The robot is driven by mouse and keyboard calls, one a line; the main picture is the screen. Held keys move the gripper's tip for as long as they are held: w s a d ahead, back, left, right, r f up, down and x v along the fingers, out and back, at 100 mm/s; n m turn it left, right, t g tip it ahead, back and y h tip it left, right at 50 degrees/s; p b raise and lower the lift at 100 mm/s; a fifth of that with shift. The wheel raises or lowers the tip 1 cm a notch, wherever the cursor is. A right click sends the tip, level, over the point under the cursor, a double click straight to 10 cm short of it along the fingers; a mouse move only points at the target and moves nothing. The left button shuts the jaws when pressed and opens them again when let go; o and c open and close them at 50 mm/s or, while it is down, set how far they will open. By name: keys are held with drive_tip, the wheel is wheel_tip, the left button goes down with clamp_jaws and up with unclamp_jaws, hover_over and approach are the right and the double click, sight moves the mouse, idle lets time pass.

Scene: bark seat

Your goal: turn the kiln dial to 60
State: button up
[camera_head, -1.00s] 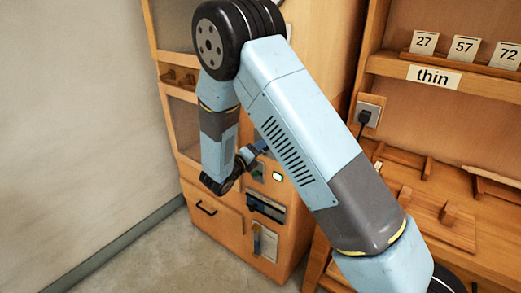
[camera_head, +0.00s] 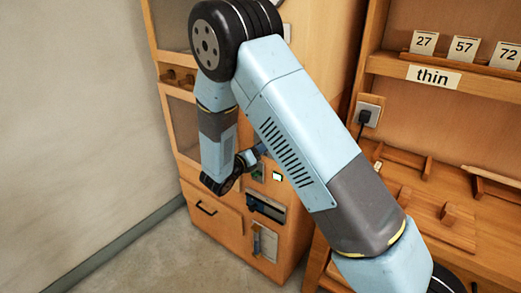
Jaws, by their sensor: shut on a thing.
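My gripper (camera_head: 260,149) is at the front of the wooden cabinet (camera_head: 213,222), just above a small control panel (camera_head: 258,172) with green on it. It is small in the picture and partly covered by my own arm. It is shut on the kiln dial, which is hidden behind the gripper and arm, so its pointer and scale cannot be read. A small lit white square (camera_head: 277,176) with a green edge shows right of the panel.
A dark slot unit (camera_head: 266,208) and a hanging card (camera_head: 265,243) are below the panel. A shelf labelled "thin" (camera_head: 433,77) holds number cards at right. A plug sits in a socket (camera_head: 368,112).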

drive_tip(key=shift+m, duration=3.6)
drive_tip(key=shift+s, duration=0.1)
drive_tip(key=o, duration=1)
drive_tip(key=shift+d, duration=0.1)
drive_tip(key=shift+o, duration=0.2)
drive_tip(key=v, duration=1.4)
